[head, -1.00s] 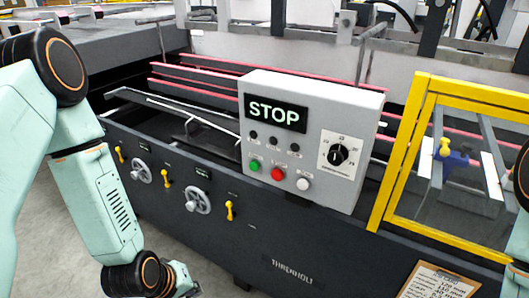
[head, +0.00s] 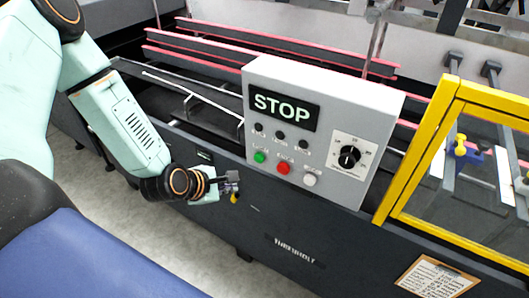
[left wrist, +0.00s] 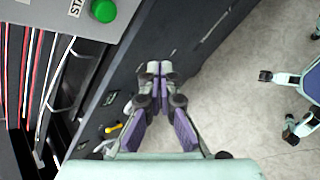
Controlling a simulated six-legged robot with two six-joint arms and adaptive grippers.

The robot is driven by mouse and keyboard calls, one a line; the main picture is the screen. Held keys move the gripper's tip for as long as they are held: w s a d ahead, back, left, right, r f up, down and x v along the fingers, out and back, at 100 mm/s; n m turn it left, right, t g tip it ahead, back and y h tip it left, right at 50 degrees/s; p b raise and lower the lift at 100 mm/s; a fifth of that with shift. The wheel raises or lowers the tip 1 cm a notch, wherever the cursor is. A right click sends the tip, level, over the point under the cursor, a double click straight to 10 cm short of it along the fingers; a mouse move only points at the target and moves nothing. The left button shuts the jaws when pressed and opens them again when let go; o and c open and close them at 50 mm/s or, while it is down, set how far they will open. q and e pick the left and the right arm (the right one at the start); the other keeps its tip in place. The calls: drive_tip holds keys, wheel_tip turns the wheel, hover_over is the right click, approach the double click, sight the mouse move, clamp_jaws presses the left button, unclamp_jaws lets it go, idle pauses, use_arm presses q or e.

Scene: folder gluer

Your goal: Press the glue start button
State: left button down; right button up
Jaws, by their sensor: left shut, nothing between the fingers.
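The green button (head: 260,157) sits at the lower left of the grey control box (head: 330,130), whose display reads STOP. In the left wrist view the green button (left wrist: 103,11) is at the top, beside a label of which "STA" shows. A red button (head: 283,168) and a white button (head: 309,180) sit to its right. My left gripper (head: 236,183) is shut and empty, lower left of the green button and apart from it. In the left wrist view its fingertips (left wrist: 153,68) meet in front of the machine's dark side panel. My right gripper is not in view.
A black dial (head: 349,156) is on the box's right side. A yellow-framed guard (head: 408,160) stands to the right. Pink-edged rails (head: 265,40) run behind the box. Grey floor lies in front of the machine.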

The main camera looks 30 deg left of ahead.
sight(259, 158)
use_arm(q)
drive_tip(key=w+d+n+b, duration=0.1)
drive_tip(key=w+n+b, duration=0.1)
drive_tip(key=w+b, duration=0.3)
drive_tip(key=w, duration=0.3)
drive_tip(key=shift+w+d+r+n+b, duration=0.15)
drive_tip(key=shift+d+r+n+b, duration=0.05)
drive_tip(key=shift+n+b, duration=0.1)
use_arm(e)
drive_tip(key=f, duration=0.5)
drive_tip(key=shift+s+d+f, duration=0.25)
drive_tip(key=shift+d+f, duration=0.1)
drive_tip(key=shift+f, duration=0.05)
use_arm(q)
drive_tip(key=shift+a, duration=0.1)
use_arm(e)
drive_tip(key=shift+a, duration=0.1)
